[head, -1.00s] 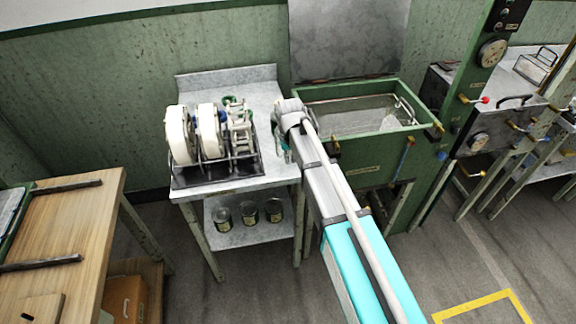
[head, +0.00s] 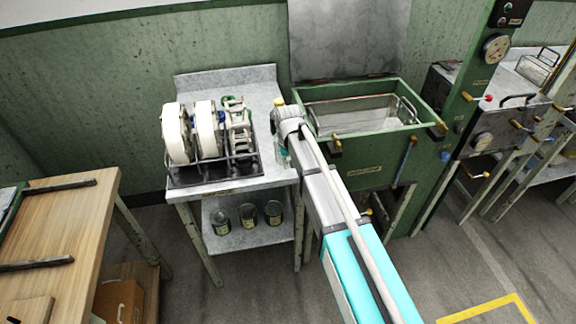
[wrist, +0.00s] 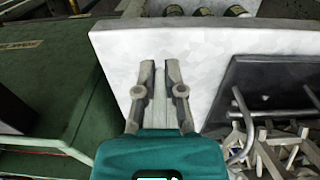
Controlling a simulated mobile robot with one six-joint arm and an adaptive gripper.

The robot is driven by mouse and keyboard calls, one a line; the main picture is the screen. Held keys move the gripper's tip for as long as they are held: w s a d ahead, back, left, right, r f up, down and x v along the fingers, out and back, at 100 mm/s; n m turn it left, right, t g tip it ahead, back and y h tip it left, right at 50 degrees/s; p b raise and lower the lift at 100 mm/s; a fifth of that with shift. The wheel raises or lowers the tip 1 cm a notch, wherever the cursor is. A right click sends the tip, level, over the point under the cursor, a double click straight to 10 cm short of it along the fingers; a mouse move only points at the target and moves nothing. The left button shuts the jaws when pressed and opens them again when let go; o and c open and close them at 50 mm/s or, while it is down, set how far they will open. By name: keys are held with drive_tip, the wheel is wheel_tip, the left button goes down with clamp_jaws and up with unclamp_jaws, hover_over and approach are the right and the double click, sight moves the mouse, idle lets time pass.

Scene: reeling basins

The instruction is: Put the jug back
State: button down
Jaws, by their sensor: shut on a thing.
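My gripper (wrist: 160,70) is in the wrist view, its two fingers close together with a narrow pale strip (wrist: 160,92) between them. I cannot make out a whole jug in either view, and whether this strip is part of it is unclear. The fingers are over the right edge of a pale metal side table (head: 255,92), which also shows in the wrist view (wrist: 225,50). In the head view my wrist and arm hide most of the gripper, at the table's right side beside the green basin (head: 355,145).
A black rack (head: 215,172) with white reels (head: 176,133) fills the table's left and middle. Several tins (head: 247,214) stand on the lower shelf. The green basin holds a wire basket (head: 355,113) under a raised grey lid (head: 345,40). A wooden bench (head: 75,225) is at left.

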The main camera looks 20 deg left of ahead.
drive_tip(key=shift+f, duration=0.1)
drive_tip(key=c, duration=0.7)
unclamp_jaws()
drive_tip(key=shift+c, duration=0.2)
wheel_tip(320, 180, up, 12)
drive_tip(key=p, duration=1.2)
drive_tip(key=shift+s, duration=0.1)
idle(0.6)
